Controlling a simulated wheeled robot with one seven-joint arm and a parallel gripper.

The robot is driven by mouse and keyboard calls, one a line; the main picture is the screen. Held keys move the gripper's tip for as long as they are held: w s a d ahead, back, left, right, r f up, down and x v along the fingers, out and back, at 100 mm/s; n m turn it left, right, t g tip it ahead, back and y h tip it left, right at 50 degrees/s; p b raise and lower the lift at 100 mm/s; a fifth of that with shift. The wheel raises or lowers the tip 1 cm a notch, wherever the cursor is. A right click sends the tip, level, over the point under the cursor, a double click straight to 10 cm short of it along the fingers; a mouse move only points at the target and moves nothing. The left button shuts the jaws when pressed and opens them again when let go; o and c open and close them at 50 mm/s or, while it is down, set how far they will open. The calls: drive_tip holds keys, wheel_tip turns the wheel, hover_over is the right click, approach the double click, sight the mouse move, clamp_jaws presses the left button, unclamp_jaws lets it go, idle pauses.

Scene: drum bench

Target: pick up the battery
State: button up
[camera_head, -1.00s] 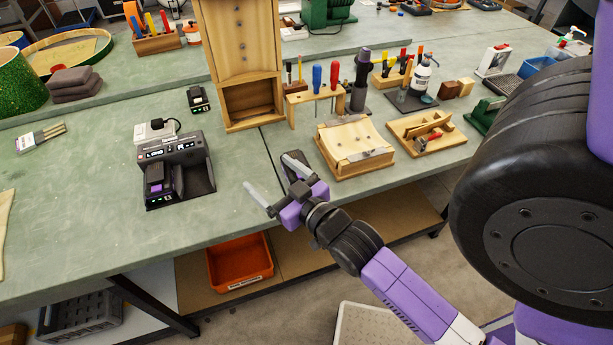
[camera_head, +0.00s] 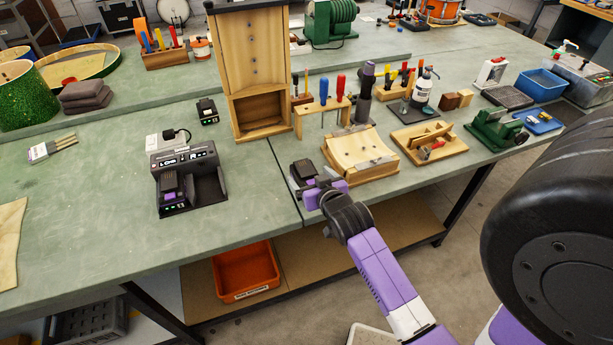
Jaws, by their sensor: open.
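A dark battery with a purple part (camera_head: 168,184) sits in the front slot of the grey charger (camera_head: 202,165), on the left part of the bench. A second small dark block with a green light, which looks like a battery (camera_head: 207,111), lies on the bench behind the charger. My gripper (camera_head: 307,179) is open above the bench's front edge, right of the charger and left of the wooden cradle. It is apart from both dark blocks. Its fingertips are small and partly hidden by its own body, and I see nothing held.
The wooden cradle (camera_head: 360,155) stands close right of my gripper. A tall wooden cabinet (camera_head: 262,112) and a screwdriver rack (camera_head: 322,104) stand behind. The bench between charger and gripper is clear. An orange bin (camera_head: 246,270) is on the shelf below.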

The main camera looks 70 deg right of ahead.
sight(309, 176)
drive_tip(key=shift+x, duration=1.8)
drive_tip(key=shift+r, duration=0.1)
clamp_jaws()
